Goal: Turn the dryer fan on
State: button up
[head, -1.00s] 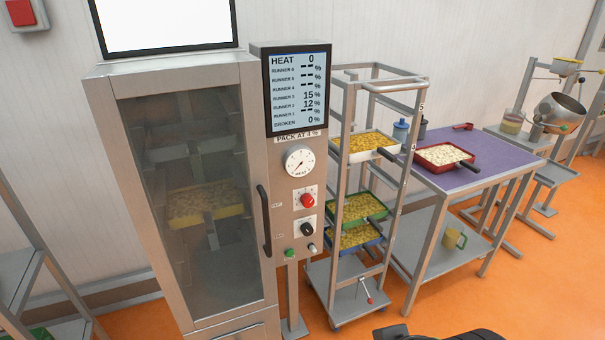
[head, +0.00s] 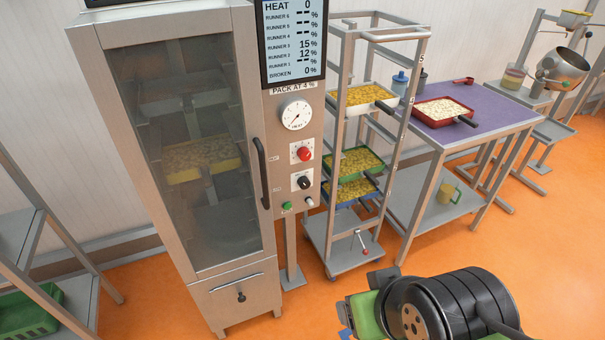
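The dryer is a tall steel cabinet with a dark glass door (head: 185,165) at the left of the head view. Its control panel (head: 283,135) is on the right side. The panel holds a round heat dial (head: 296,114), a red knob (head: 304,153), a black knob (head: 304,182), a green button (head: 287,206) and a small grey switch or knob (head: 310,201). The small labels are too blurred to tell which is the fan. My gripper (head: 362,308) is at the bottom right, in front of the panel and apart from it; its finger opening cannot be made out.
A display (head: 291,45) reads HEAT 0. A wheeled rack (head: 392,210) with trays stands just right of the panel. A purple-topped table (head: 490,115) is further right, and grey shelving (head: 40,235) is at the left. Orange floor (head: 300,310) before the dryer is clear.

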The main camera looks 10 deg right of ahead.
aim_at(304, 183)
jog(key=i+u, duration=0.45)
jog(key=i+l+u, duration=0.15)
jog(key=i+u, duration=0.3)
jog(key=k, duration=0.1)
